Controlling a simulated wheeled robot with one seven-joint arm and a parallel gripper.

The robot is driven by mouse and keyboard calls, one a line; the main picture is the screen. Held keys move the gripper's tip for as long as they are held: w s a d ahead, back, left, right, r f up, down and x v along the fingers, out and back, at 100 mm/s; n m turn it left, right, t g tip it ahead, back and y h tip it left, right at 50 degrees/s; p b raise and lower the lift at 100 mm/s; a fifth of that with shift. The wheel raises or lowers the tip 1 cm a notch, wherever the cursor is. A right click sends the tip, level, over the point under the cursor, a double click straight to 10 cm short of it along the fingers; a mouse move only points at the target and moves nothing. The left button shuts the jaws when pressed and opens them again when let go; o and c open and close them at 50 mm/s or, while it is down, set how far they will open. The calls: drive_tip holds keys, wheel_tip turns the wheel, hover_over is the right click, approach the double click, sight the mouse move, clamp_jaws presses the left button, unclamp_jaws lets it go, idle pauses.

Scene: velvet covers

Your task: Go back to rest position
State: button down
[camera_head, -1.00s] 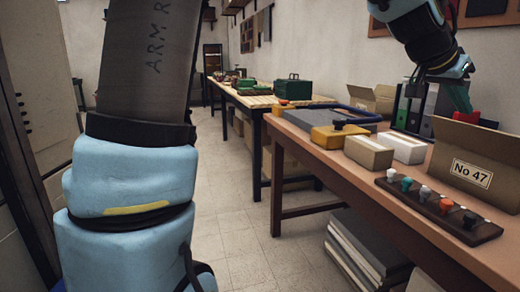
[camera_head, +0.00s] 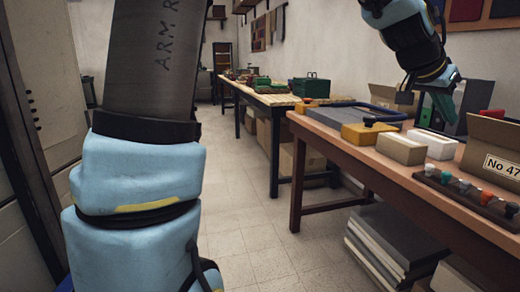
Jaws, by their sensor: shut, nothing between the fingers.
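My gripper (camera_head: 441,103) hangs at the upper right, in front of the wall and above the back of the near workbench (camera_head: 393,176). Its greenish fingers point down and look shut, with nothing seen between them. The blue-sleeved wrist section above it is at the top right edge. My large blue-sleeved arm section fills the left foreground and hides part of the floor and wall.
A second bench (camera_head: 262,98) stands behind. Grey slabs (camera_head: 385,240) lie below. The floor aisle (camera_head: 235,190) is clear.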

drive_tip(key=w+a+f+n+y, duration=0.35)
drive_tip(key=a+f, duration=0.35)
drive_tip(key=a, duration=0.5)
drive_tip(key=w+a+f+n+y, duration=0.2)
drive_tip(key=w+a+f+n, duration=0.15)
drive_tip(key=a+f, duration=0.6)
drive_tip(key=s+a+f+n+g+y, duration=0.1)
drive_tip(key=s+a+f+n+y, duration=0.2)
drive_tip(key=a, duration=0.9)
drive_tip(key=s+a+f+n, duration=0.3)
drive_tip(key=s+a+f, duration=0.15)
drive_tip(key=a, duration=0.85)
wheel_tip(320, 180, up, 19)
drive_tip(key=p, duration=1.8)
drive_tip(key=shift+s+r+p, duration=0.15)
drive_tip(key=shift+s+p, duration=0.05)
drive_tip(key=shift+p, duration=0.1)
drive_tip(key=shift+a, duration=0.1)
